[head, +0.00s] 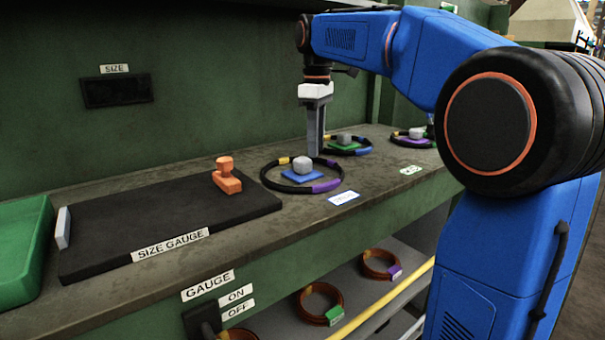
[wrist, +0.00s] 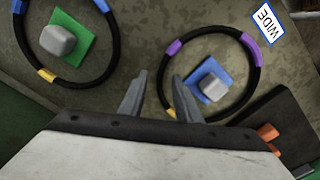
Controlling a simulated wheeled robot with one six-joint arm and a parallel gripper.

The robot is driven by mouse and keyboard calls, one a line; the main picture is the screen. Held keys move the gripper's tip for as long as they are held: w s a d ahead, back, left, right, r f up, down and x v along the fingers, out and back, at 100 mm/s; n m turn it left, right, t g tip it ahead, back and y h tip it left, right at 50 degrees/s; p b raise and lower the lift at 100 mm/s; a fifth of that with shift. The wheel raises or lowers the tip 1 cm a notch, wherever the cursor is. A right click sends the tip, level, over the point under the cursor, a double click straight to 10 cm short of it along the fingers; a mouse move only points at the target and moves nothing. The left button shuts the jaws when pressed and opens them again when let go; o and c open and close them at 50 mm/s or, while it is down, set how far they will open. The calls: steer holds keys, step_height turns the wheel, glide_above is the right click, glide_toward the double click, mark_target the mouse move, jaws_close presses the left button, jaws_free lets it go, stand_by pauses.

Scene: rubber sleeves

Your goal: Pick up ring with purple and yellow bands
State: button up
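A black ring (head: 265,181) with a yellow band and purple bands lies on the bench around a blue pad with a grey block (head: 302,164). My gripper (head: 314,152) points down at the ring's far side. In the wrist view my gripper (wrist: 159,76) is open, with the ring's near-left edge showing between the fingertips. Nothing is held. I cannot tell how far the tips are above the bench.
A second ring (head: 367,151) with yellow and blue bands lies around a green pad behind; a third ring (head: 398,137) is farther right. A black gauge mat (head: 120,215) with an orange piece (head: 227,178) lies left. Several brown rings sit on the lower shelf.

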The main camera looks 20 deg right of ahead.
steer(key=shift+f, duration=1.1)
jaws_close()
